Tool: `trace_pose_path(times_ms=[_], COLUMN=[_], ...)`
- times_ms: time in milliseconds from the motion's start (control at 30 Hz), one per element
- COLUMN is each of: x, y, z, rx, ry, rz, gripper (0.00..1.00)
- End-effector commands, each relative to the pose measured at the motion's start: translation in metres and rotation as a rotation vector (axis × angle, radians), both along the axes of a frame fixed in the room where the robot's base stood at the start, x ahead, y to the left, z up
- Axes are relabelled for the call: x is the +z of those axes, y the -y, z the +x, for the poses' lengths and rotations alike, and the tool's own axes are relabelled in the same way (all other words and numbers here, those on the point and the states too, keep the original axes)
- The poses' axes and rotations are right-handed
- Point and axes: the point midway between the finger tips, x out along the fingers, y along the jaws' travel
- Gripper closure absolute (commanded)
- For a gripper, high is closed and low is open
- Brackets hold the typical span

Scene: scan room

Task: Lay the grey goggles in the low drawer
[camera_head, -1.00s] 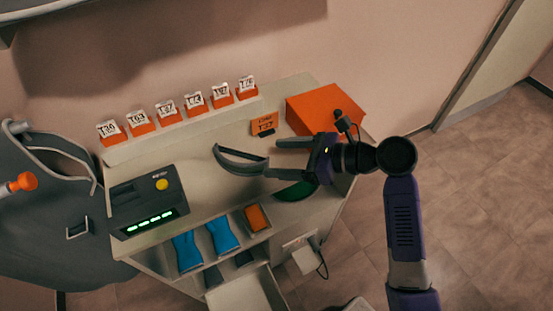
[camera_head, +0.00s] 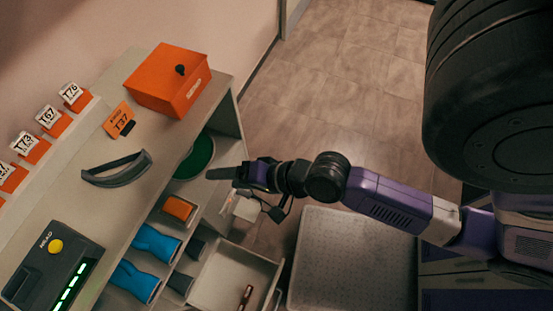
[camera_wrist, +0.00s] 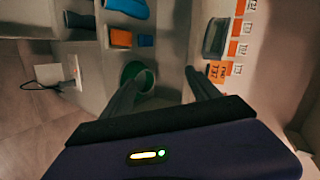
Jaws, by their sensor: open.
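The grey goggles (camera_head: 117,169), a dark curved band, lie on the pale counter between the orange T37 card and the reader. They also show in the wrist view (camera_wrist: 215,38), beyond my right finger. My gripper (camera_head: 212,172) is open and empty, off to the right of the goggles, beside the cabinet's right end. In the wrist view my gripper (camera_wrist: 163,78) has its two fingers apart with nothing held. A low drawer (camera_head: 213,283) stands pulled out at the cabinet's front, below my gripper in the head view. A small dark reddish object lies inside it.
An orange box (camera_head: 168,80) with a black knob stands at the counter's end. The T37 card (camera_head: 118,120), reader (camera_head: 50,265) and tagged orange blocks share the counter. A green round container (camera_head: 195,158) and blue items (camera_head: 155,243) sit in cubbies. A grey speckled surface (camera_head: 350,260) lies right.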

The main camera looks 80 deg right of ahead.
Motion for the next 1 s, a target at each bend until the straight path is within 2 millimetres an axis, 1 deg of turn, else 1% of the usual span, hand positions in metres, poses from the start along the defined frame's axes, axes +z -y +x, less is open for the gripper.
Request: trace_pose_path(times_ms=[33, 133, 200, 300, 433, 500, 567, 600, 1000], x=[0.003, 0.021, 0.037, 0.063, 0.092, 0.102, 0.108, 0.111, 0.112], y=[-0.005, -0.013, -0.02, -0.031, -0.045, -0.05, -0.053, -0.054, -0.055], z=[-0.021, -0.05, -0.07, -0.092, -0.112, -0.119, -0.122, -0.123, -0.124], rx=[0.057, 0.179, 0.267, 0.381, 0.488, 0.523, 0.54, 0.548, 0.553], ry=[0.004, 0.04, 0.068, 0.113, 0.169, 0.191, 0.203, 0.209, 0.214], rz=[-0.133, -0.422, -0.619, -0.872, -1.116, -1.201, -1.246, -1.267, -1.284], gripper=[0.29, 0.29, 0.29, 0.29, 0.29, 0.29, 0.25, 0.25, 0.25])
